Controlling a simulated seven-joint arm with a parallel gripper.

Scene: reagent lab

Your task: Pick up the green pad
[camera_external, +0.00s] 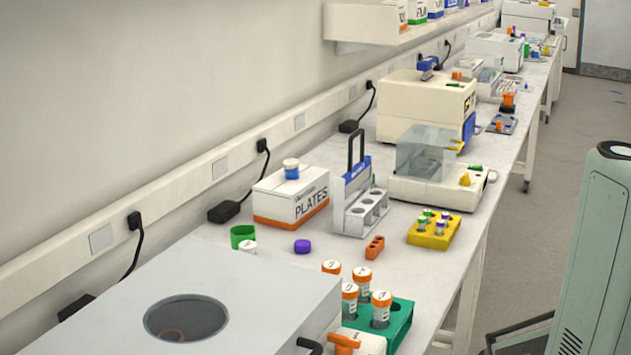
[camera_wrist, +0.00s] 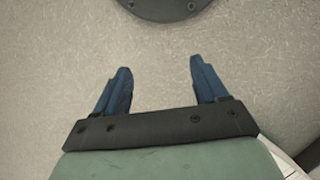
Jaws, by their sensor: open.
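I cannot make out for sure which thing is the green pad. Green things in the external view are an open round green container (camera_external: 243,234) left of the plates box, a green tube rack (camera_external: 400,327) at the front, and a small flat green piece (camera_external: 476,168) on the balance. My gripper (camera_wrist: 157,78) shows only in the wrist view. Its two blue fingers are wide apart, with nothing between them, over a bare speckled grey surface. None of the green bench things shows in the wrist view.
The white bench (camera_external: 290,247) is crowded. A grey centrifuge (camera_external: 270,290), a plates box (camera_external: 291,200), a grey bottle rack (camera_external: 352,208), a yellow rack (camera_external: 425,237) and a glass-shielded balance (camera_external: 410,190) stand on it. Orange-capped tubes (camera_external: 380,310) rise from the green rack.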

